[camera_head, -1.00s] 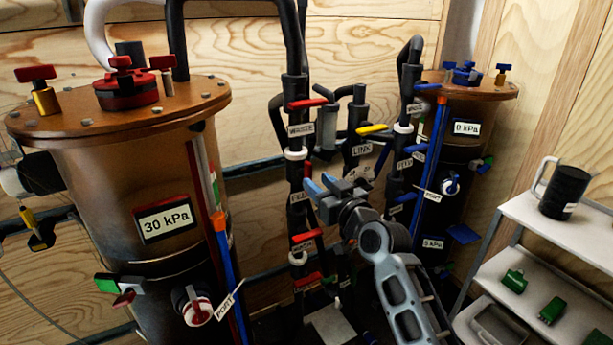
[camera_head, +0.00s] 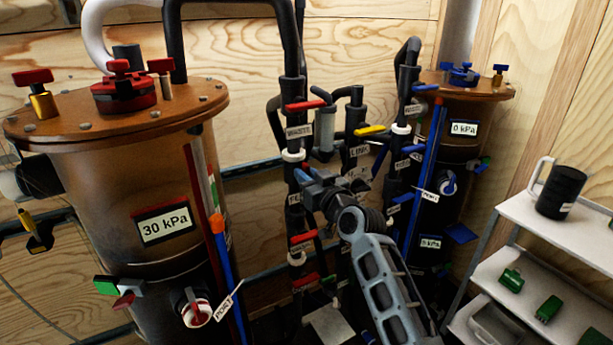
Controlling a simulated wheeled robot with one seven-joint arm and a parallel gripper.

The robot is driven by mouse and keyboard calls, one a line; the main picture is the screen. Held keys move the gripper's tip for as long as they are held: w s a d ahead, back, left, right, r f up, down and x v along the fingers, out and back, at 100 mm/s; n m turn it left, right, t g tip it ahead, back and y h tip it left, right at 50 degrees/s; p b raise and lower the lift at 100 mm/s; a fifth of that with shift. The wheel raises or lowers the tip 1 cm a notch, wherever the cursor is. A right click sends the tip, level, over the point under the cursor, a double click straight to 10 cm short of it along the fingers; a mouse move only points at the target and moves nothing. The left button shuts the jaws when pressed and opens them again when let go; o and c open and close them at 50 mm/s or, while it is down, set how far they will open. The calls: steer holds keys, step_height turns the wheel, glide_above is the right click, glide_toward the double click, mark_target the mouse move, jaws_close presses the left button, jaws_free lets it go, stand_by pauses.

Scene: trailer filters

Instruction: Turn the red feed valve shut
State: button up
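The red-handled valves sit on the black pipe (camera_head: 291,170) right of the large brown tank. The partly hidden label starting "FE" (camera_head: 294,198) is on this pipe. The red handle above it is hidden behind my gripper. My gripper (camera_head: 301,175) has blue fingertips, which are at the pipe just above that label. I cannot tell whether they touch the handle, or how far apart they are. Another red handle (camera_head: 305,105) stands out to the right above the label WASTE (camera_head: 298,131). A lower red handle (camera_head: 302,238) shows below my gripper.
The brown tank (camera_head: 160,260) reads 30 kPa. A yellow handle (camera_head: 370,130) is on the LINK pipe, and blue handles (camera_head: 412,149) are on the pipe to its right. A second tank (camera_head: 450,115) reads 0 kPa. A white shelf (camera_head: 545,225) holds a black mug (camera_head: 560,190) and green parts.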

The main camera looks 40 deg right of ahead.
jaws_close()
steer(key=shift+m, duration=0.3)
steer(key=m, duration=0.3)
steer(key=shift+s+d, duration=0.1)
steer(key=shift+d, duration=0.15)
steer(key=m+p, duration=0.1)
steer(key=m, duration=0.3)
steer(key=f+m+p, duration=0.1)
steer(key=m, duration=0.4)
steer(key=d+m+p, duration=0.1)
steer(key=m+p, duration=0.1)
steer(key=m, duration=0.3)
steer(key=shift+s+f, duration=0.15)
steer(key=shift+f, duration=0.05)
steer(key=shift+m, duration=0.3)
steer(key=o, duration=0.5)
jaws_free()
steer(key=shift+a, duration=0.1)
